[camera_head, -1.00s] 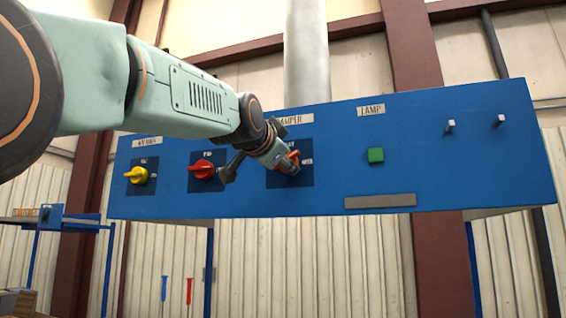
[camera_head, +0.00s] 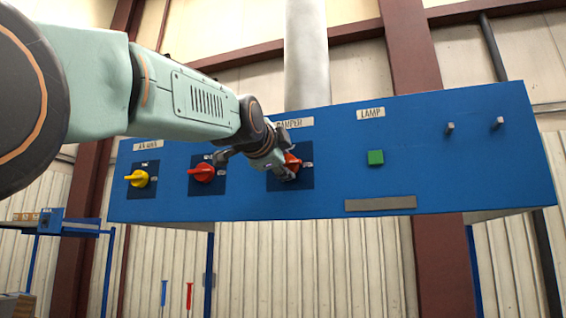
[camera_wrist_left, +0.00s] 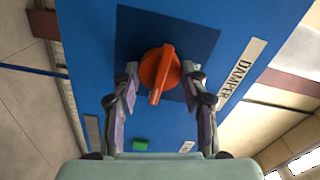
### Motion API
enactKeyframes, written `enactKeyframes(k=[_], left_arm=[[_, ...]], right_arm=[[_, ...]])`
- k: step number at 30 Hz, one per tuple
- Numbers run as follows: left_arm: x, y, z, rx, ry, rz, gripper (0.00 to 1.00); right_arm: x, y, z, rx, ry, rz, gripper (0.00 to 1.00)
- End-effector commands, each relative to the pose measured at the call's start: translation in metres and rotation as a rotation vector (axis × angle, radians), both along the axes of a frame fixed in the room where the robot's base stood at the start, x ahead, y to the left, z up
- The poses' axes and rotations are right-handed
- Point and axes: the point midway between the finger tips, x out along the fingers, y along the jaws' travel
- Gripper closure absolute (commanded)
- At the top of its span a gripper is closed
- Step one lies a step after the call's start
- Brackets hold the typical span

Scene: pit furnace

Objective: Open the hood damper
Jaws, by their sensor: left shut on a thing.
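The damper knob is a red-orange rotary knob on a dark blue plate, under a label reading DAMPER. In the head view the damper knob (camera_head: 293,161) shows just past my left gripper (camera_head: 282,168), which partly hides it. In the left wrist view the damper knob (camera_wrist_left: 160,72) sits between the two fingers of my left gripper (camera_wrist_left: 160,80), one on each side. The left gripper is shut on the knob. The knob's raised grip points toward the gripper's palm in the wrist view. My right gripper is in neither view.
The knob sits on a blue panel box (camera_head: 460,170). It also carries a yellow knob (camera_head: 138,178), another red knob (camera_head: 202,173), a green button (camera_head: 376,157) under a LAMP label and two small pegs (camera_head: 450,128). Room right of the gripper is free.

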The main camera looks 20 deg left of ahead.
Motion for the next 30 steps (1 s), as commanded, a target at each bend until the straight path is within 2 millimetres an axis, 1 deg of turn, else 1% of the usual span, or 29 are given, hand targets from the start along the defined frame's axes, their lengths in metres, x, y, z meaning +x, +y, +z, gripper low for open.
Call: enactKeyframes(k=[9,10,18,30], left_arm=[[-0.0004,-0.0001,0.0014,0.006,-0.003,0.001,0.88],[-0.0004,-0.0001,0.0014,0.006,-0.003,0.001,0.56],[-0.0002,0.0000,0.0006,0.004,-0.002,0.000,0.34],[0.0000,-0.0001,0.0000,0.003,0.000,0.000,0.34]], right_arm=[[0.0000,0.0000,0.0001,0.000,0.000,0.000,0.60],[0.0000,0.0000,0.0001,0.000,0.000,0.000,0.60],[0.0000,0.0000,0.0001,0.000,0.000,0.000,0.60],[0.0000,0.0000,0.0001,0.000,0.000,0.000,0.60]])
